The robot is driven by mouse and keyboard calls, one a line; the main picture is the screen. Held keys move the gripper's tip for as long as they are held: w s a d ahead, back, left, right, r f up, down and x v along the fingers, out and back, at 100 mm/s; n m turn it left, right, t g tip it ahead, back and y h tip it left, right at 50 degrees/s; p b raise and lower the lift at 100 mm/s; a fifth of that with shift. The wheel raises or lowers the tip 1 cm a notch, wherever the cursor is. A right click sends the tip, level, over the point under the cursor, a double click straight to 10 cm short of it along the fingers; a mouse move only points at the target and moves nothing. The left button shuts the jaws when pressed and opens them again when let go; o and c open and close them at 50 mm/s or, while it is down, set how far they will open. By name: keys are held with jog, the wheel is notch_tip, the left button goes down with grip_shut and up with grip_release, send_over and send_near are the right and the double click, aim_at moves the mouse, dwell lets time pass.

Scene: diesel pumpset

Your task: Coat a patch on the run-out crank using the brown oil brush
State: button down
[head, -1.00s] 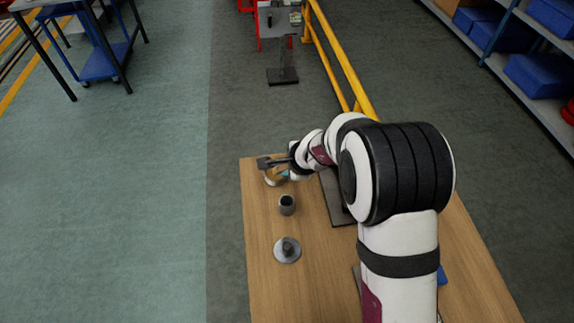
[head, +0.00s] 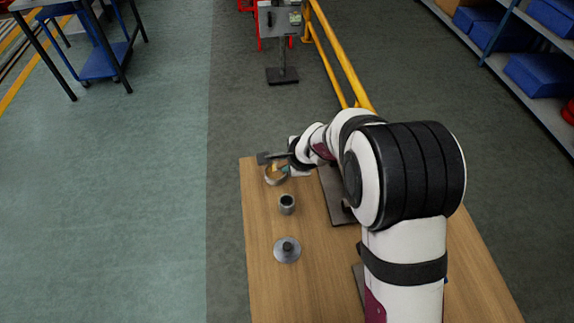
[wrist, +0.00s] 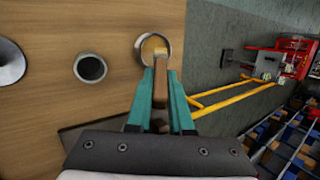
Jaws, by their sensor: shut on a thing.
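My gripper (wrist: 160,88) is shut on the brown handle of the oil brush (wrist: 160,80); its teal fingers lie on either side of the handle. The brush's pale yellow tip points into the mouth of a round, open pot (wrist: 148,58), over or inside it; I cannot tell whether it touches. In the head view the pot (head: 269,180) stands at the table's far left corner, with my gripper (head: 284,170) just above its right side. I cannot clearly make out the run-out crank; my arm hides much of the table.
A grey hollow cylinder (head: 287,204) and a flanged disc with a hub (head: 287,250) stand along the table's left side. A dark plate (head: 334,200) lies partly under my arm. A yellow rail (head: 340,62) runs beyond the wooden table (head: 262,285).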

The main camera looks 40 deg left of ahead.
jog(key=shift+r, duration=2.7)
jog(key=w+d+r+n+g, duration=0.1)
jog(key=w+d+r+n, duration=0.2)
jog(key=d, duration=0.7)
jog(key=s+d+r+n+g, duration=0.1)
jog(key=d+r, duration=0.3)
jog(key=d, duration=0.5)
jog(key=s+d+r+n+g, duration=0.1)
jog(key=d+r+n, duration=0.2)
jog(key=d, duration=0.7)
jog(key=s+d+r+n+g, duration=0.1)
jog(key=d+r, duration=0.4)
jog(key=d, duration=0.5)
jog(key=shift+s+n+g, duration=0.4)
jog(key=shift+s, duration=0.1)
jog(key=shift+a, duration=0.1)
